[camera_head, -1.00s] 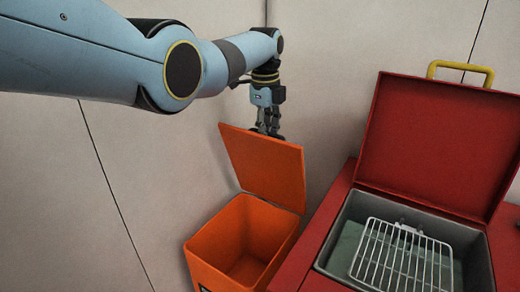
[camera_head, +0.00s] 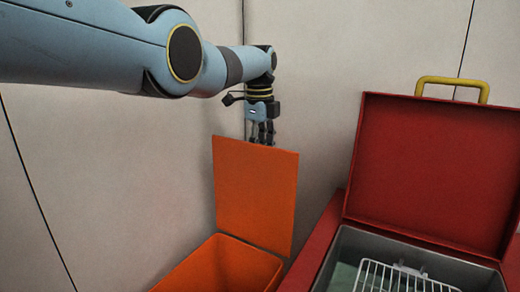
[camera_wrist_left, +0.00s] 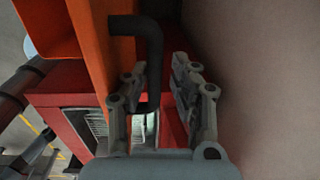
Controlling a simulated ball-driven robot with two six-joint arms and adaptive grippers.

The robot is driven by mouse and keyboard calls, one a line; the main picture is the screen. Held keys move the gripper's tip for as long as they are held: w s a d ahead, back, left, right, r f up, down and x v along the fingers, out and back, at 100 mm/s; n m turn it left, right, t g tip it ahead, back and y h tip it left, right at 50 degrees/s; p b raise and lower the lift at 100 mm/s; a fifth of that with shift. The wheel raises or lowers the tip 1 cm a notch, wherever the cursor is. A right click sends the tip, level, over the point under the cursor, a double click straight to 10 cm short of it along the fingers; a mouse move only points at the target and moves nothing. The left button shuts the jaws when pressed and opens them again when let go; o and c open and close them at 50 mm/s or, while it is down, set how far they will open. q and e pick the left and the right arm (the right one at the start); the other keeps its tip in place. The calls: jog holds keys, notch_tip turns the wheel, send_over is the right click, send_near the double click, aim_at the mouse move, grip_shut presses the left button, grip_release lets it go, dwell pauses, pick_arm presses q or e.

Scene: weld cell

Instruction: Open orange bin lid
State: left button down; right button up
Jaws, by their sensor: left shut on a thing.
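The orange bin (camera_head: 215,272) stands at the lower middle of the head view, its near part cut off by the frame edge. Its orange lid (camera_head: 255,195) is raised and stands nearly upright over the back of the opening. In the left wrist view the lid (camera_wrist_left: 92,50) shows edge-on, with a dark bent handle (camera_wrist_left: 152,45) on it. My left gripper (camera_head: 262,138) is behind the lid's top edge, its tips partly hidden. In the wrist view its fingers (camera_wrist_left: 155,80) are on both sides of the handle, shut on it. My right gripper is not in view.
A red box (camera_head: 330,235) with its red lid (camera_head: 430,175) open stands to the right of the bin. A white wire rack (camera_head: 385,277) lies inside it. Pale wall panels (camera_head: 330,60) are close behind the lid and my left gripper.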

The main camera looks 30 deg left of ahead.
pick_arm(q)
jog(key=shift+d+f, duration=0.2)
jog(key=shift+f, duration=0.25)
jog(key=c, duration=1.4)
grip_release()
jog(key=shift+w, duration=0.1)
jog(key=shift+o, duration=0.6)
jog(key=shift+w+f, duration=0.25)
notch_tip(320, 180, up, 12)
jog(key=shift+s+r, duration=0.25)
jog(key=shift+s, duration=0.15)
jog(key=shift+a, duration=0.1)
